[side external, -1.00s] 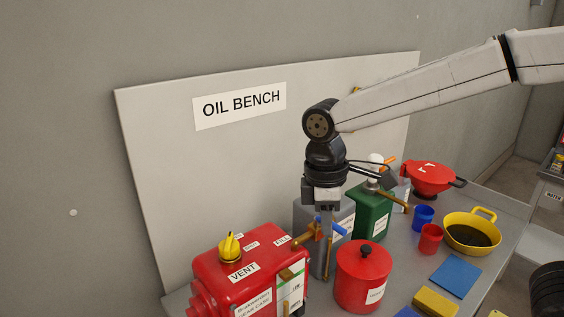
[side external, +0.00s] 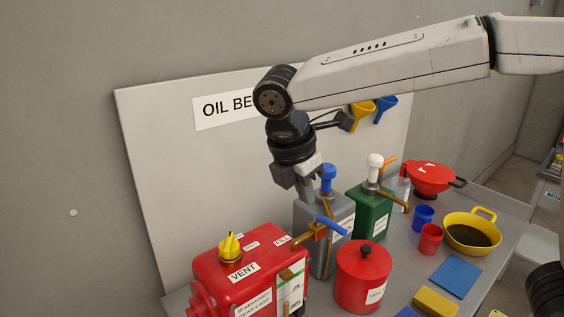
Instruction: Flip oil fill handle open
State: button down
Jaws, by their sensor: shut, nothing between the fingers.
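The red gear case (side external: 262,275) stands at the front left of the bench, with a yellow vent cap and a FILL label on top. A brass valve (side external: 312,233) sits at its right end near that label. Its blue handle (side external: 331,227) slants down to the right, over the gap towards the red canister. My gripper (side external: 303,195) is above and behind the valve, in front of the grey can, and is shut and empty. It looks apart from the blue handle. The fingertips are small and hard to make out.
The grey can (side external: 340,245) with a blue pump top and the green can (side external: 370,210) stand behind. The red lidded canister (side external: 363,275) is right of the valve. Cups, a yellow pan (side external: 471,233) and a blue cloth (side external: 455,275) lie further right. The backboard rises behind.

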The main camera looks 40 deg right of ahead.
aim_at(329, 225)
jog(key=shift+f, duration=0.1)
jog(key=shift+d+f, duration=1.15)
jog(key=shift+f, duration=0.55)
jog(key=shift+d+f, duration=1.15)
jog(key=shift+f, duration=0.55)
jog(key=shift+d+f, duration=1.15)
jog(key=shift+f, duration=0.55)
